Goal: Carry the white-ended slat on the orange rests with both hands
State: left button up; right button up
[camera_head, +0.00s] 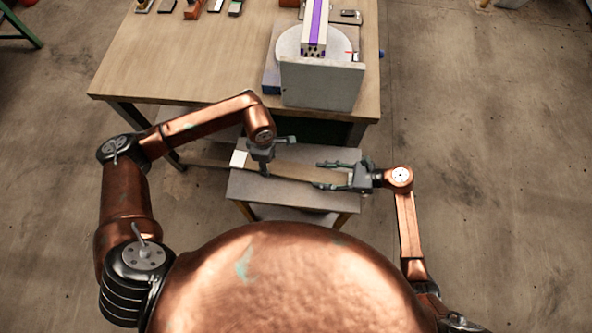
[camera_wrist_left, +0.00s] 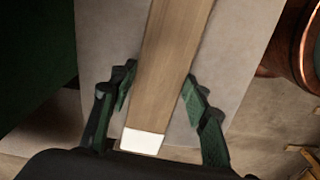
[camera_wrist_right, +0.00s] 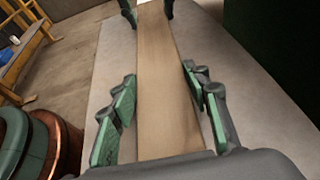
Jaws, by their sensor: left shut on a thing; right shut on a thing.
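The slat (camera_head: 297,172) is a long, flat wooden strip over a small grey-topped table. Its white end (camera_head: 238,158) points left in the head view and shows near the palm in the left wrist view (camera_wrist_left: 142,141). My left gripper (camera_head: 271,168) is shut on the slat near this white end, with a finger on each side. My right gripper (camera_head: 322,176) is shut on the slat further right. The slat runs away between its fingers in the right wrist view (camera_wrist_right: 166,75), towards the left fingers. I cannot make out the orange rests.
The small table (camera_head: 290,198) has bare top on both sides of the slat. Behind it is a large wooden workbench (camera_head: 180,65) with a grey block fixture (camera_head: 320,85) near its front edge. Several small items lie at the bench's back. Floor is clear at the right.

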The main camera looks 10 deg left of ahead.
pick_arm(q)
jog(key=c, duration=0.5)
pick_arm(e)
jog(key=c, duration=0.5)
pick_arm(q)
jog(key=shift+r, duration=0.15)
pick_arm(e)
jog(key=shift+r, duration=0.15)
